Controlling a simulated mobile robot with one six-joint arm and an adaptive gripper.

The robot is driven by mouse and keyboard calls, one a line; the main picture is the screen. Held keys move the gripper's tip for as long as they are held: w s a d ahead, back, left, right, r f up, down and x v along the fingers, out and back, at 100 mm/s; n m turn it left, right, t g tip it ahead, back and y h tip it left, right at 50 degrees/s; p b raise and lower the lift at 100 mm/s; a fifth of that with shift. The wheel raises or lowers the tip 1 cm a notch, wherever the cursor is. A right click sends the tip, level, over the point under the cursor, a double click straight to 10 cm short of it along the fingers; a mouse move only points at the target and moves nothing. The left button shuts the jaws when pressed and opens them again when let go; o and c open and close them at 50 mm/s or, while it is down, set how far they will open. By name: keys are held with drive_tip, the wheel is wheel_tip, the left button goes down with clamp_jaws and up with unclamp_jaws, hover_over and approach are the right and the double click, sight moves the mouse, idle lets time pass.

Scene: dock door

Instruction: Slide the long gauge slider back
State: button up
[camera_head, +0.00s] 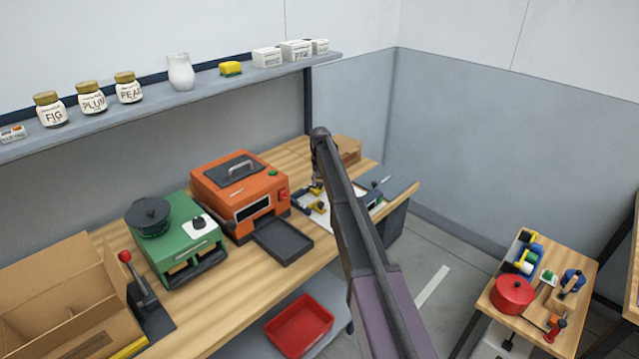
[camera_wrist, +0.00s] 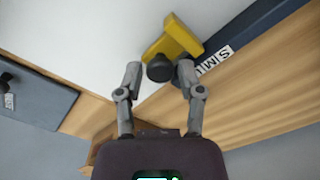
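The gauge slider is a yellow T-shaped piece (camera_wrist: 178,38) with a round black knob (camera_wrist: 159,69) in the wrist view. It lies by a dark blue bar (camera_wrist: 255,35) with a white label, partly hidden by a finger. My gripper (camera_wrist: 160,72) is open with its fingers on either side of the knob. The right finger is close to or touching it; a gap shows at the left finger. In the head view, yellow and dark blue gauge parts (camera_head: 318,207) show beside my arm on a white surface at the bench's far end; my arm hides much of them.
An orange oven-like machine (camera_head: 237,188) with a dark tray (camera_head: 283,240) stands left of the gauge. A green machine (camera_head: 178,240) and a cardboard box (camera_head: 60,300) are further left. A small carton (camera_head: 348,150) stands behind. A grey board (camera_head: 388,182) lies to the right.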

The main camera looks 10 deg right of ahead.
clamp_jaws()
drive_tip(key=w+d, duration=0.1)
drive_tip(key=d, duration=0.1)
drive_tip(key=w+d, duration=0.3)
drive_tip(key=d, duration=0.1)
drive_tip(key=shift+w, duration=0.2)
drive_tip(key=o, duration=0.6)
unclamp_jaws()
drive_tip(key=shift+d, duration=0.1)
